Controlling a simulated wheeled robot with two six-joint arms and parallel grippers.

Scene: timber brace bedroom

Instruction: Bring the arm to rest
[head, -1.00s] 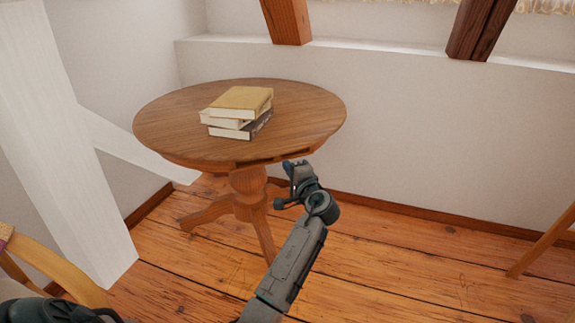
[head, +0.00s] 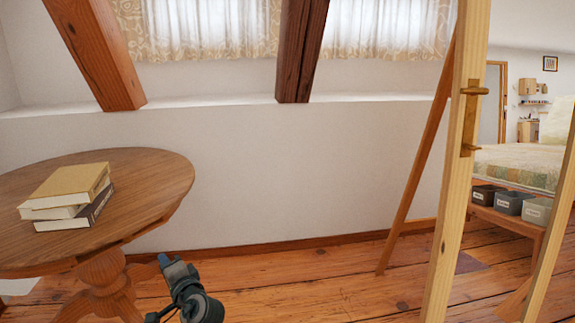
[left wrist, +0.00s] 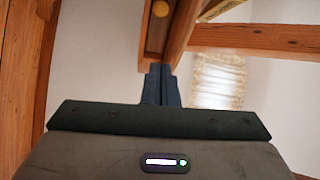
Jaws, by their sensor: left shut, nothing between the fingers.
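My left gripper (head: 172,262) shows at the bottom of the head view, just right of the round table's foot and below the tabletop's right edge. It is apart from the table. In the left wrist view its two dark fingers (left wrist: 160,84) are together with nothing between them, and they point up toward timber beams and a white wall. The rest of the left arm is cut off by the bottom of the head view. My right gripper is not in view.
A round wooden table (head: 150,185) with a stack of books (head: 68,195) stands at the left. A wooden-framed mirror or easel-like stand (head: 458,180) rises at the right. Grey bins (head: 512,203) show beyond its bar. The floorboards (head: 310,285) in the middle are clear.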

